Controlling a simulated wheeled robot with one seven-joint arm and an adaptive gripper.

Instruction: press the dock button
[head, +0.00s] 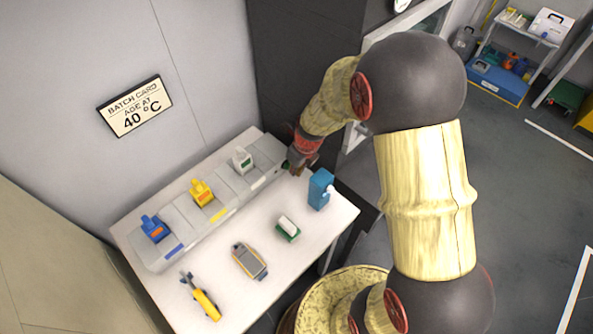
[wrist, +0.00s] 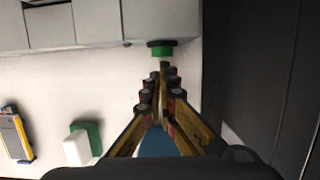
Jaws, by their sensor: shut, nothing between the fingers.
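The dock (head: 225,198) is a long grey row of bays along the back of the white table, and its front also shows in the wrist view (wrist: 90,22). The dock button is a green disc (wrist: 161,50) with a dark base on the dock's front, near its right end. It shows as a small green spot in the head view (head: 285,165), partly hidden by my gripper. My gripper (head: 297,166) is shut and empty. In the wrist view its fingertips (wrist: 164,68) point straight at the button, very close; I cannot tell whether they touch it.
Blue (head: 155,228), yellow (head: 201,192) and white (head: 242,159) devices sit on the dock. A blue dispenser (head: 320,189) stands below my gripper. A green-and-white block (head: 287,229), a grey-yellow meter (head: 249,261) and a yellow tool (head: 205,303) lie on the table (head: 225,290). A dark cabinet (head: 300,75) stands behind.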

